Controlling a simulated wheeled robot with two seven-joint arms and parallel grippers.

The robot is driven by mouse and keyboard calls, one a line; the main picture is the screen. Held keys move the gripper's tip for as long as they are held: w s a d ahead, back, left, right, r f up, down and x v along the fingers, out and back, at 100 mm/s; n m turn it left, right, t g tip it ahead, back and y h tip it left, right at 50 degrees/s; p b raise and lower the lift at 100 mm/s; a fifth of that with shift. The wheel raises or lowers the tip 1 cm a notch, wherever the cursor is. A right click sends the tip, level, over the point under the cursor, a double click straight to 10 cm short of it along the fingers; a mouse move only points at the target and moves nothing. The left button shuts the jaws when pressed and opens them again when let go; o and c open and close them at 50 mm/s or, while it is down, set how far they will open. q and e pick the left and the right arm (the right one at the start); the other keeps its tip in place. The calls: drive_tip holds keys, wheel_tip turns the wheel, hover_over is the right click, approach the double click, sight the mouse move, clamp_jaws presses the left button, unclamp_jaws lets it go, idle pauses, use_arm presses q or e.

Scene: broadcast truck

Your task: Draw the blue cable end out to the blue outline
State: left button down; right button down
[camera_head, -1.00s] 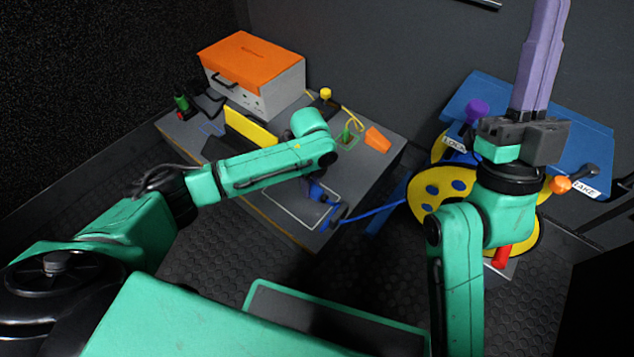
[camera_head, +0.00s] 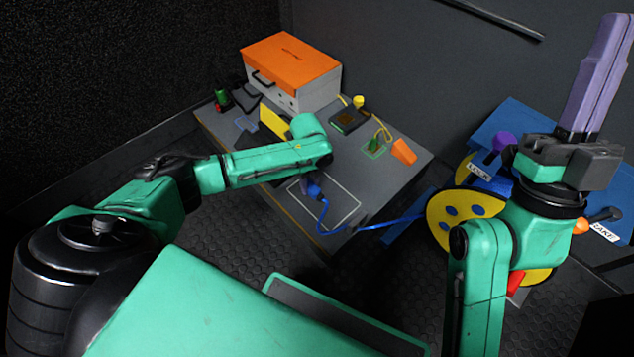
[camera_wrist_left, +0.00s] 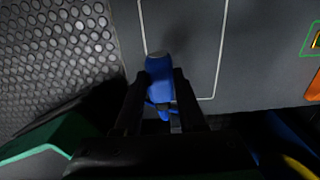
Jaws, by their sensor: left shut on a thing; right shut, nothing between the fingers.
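The blue cable end (camera_head: 314,191) is a blue plug, held in my left gripper (camera_wrist_left: 159,72) low over the grey table. It also shows between the two dark fingers in the left wrist view (camera_wrist_left: 158,78). A small blue outline (camera_head: 246,124) lies on the table at the far left. My right gripper (camera_head: 596,75) is shut and empty, its purple fingers pointing up.
An orange-topped case (camera_head: 292,62) stands at the table's back. A green outline (camera_head: 383,151) and an orange piece (camera_head: 404,151) are at the right. A blue stand (camera_head: 515,118) holds the drum.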

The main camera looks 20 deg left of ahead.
use_arm(q)
drive_tip(key=shift+s+a, duration=0.1)
drive_tip(key=shift+a, duration=0.4)
drive_tip(key=w+a+b, duration=0.2)
drive_tip(key=w+a, duration=0.1)
drive_tip(key=a, duration=0.5)
drive_tip(key=shift+w+a, duration=0.15)
drive_tip(key=shift+w, duration=0.05)
idle(0.3)
